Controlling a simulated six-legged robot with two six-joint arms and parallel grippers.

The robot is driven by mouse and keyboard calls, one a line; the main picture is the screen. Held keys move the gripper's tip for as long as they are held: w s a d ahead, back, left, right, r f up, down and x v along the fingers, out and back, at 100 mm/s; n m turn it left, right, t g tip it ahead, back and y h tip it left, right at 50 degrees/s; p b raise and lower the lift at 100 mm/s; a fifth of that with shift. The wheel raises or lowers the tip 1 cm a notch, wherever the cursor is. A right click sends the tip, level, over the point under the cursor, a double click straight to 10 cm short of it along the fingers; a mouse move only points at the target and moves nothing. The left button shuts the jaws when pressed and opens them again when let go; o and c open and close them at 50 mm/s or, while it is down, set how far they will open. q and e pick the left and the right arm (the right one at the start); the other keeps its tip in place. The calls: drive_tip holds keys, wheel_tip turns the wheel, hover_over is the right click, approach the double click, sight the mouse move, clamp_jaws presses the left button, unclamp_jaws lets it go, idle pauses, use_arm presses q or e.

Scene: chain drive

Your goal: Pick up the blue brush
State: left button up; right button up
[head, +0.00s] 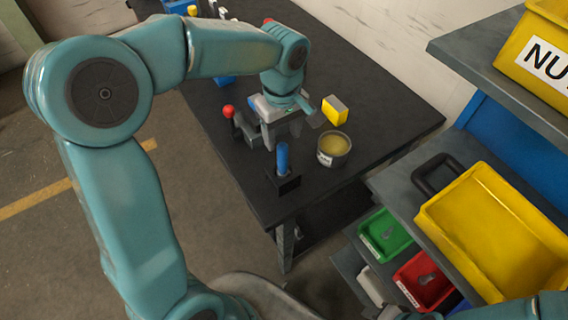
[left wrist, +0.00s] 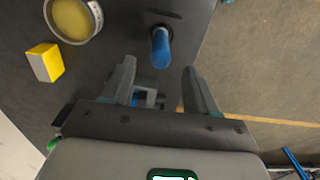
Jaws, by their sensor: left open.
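The blue brush (head: 282,158) stands upright in a small dark holder (head: 284,184) near the front corner of the black table. In the left wrist view the blue brush (left wrist: 160,47) points toward the camera, ahead of the fingers and roughly between their lines. My left gripper (head: 283,134) is open and empty, above and just behind the brush in the head view. Its two fingers also show in the left wrist view (left wrist: 160,82), apart from the brush. My right gripper is not in view.
A round tin (head: 334,149) with yellowish contents stands right of the brush. A yellow and white block (head: 335,110) lies behind it. A red-knobbed device (head: 228,112) is at the left. Shelves with a yellow bin (head: 495,225) stand at right.

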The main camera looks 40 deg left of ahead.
sight(282, 143)
use_arm(q)
drive_tip(key=f, duration=0.3)
drive_tip(key=shift+w+a, duration=0.2)
drive_tip(key=shift+w, duration=0.1)
drive_tip(key=shift+s+d, duration=0.1)
drive_tip(key=shift+s, duration=0.1)
wheel_tip(282, 143, down, 5)
drive_tip(key=shift+d+f+p, duration=0.15)
drive_tip(key=shift+p, duration=0.5)
drive_tip(key=shift+s+d, duration=0.1)
drive_tip(key=shift+s, duration=0.2)
drive_tip(key=shift+w, duration=0.25)
clamp_jaws()
drive_tip(key=shift+s, duration=0.15)
